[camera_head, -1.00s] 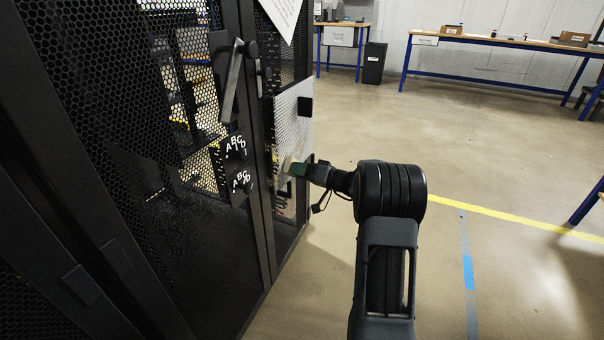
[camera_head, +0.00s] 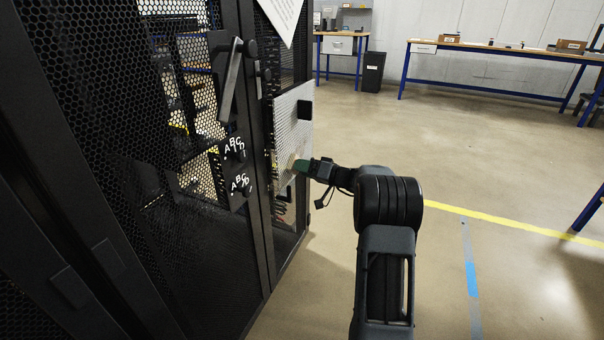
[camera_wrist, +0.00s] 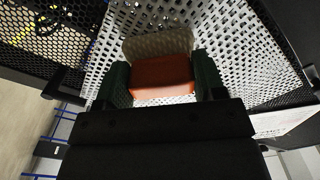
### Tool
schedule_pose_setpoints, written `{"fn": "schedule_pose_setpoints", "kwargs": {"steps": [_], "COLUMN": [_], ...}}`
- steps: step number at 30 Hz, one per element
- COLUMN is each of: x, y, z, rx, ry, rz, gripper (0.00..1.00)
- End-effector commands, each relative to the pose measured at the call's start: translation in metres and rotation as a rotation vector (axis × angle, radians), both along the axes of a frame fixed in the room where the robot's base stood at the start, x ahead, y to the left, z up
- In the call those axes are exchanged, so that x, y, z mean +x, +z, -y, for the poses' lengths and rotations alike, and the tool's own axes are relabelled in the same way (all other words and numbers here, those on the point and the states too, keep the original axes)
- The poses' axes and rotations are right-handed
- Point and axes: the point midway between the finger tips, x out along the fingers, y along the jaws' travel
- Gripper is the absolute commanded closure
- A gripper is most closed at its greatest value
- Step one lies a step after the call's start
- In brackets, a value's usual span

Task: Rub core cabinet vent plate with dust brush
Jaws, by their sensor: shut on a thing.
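The vent plate (camera_head: 293,135) is a light, perforated panel on the front of the dark cabinet. In the wrist view, its white perforated face (camera_wrist: 237,50) fills the upper middle. My gripper (camera_head: 303,166) is at the lower part of the plate. In the wrist view, its green fingers (camera_wrist: 165,80) are shut on the dust brush (camera_wrist: 162,77), which has an orange-red body and a pale bristle end. The bristle end points at the plate and looks close to or against it; I cannot tell if it touches. The brush is mostly hidden in the head view.
Black mesh cabinet doors (camera_head: 180,200) stand at left, with a lever handle (camera_head: 230,80) sticking out. A white sheet (camera_head: 283,15) hangs above the plate. Workbenches (camera_head: 500,48) and a black bin (camera_head: 373,71) stand at the back. The floor at right is open.

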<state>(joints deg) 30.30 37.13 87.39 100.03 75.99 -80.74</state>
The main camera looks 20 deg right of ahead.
Motion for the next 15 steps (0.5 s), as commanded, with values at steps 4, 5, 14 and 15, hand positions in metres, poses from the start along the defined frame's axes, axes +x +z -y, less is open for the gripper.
{"fn": "schedule_pose_setpoints", "kwargs": {"steps": [4, 5, 14, 15], "x": [0.009, 0.011, 0.023, 0.024], "y": [-0.002, -0.002, -0.001, -0.001], "z": [0.009, 0.010, 0.019, 0.020], "rx": [-0.001, -0.002, 0.000, 0.000], "ry": [-0.001, -0.001, 0.001, 0.001], "rz": [0.000, 0.001, -0.001, 0.000], "gripper": [0.63, 0.63, 0.62, 0.62]}}
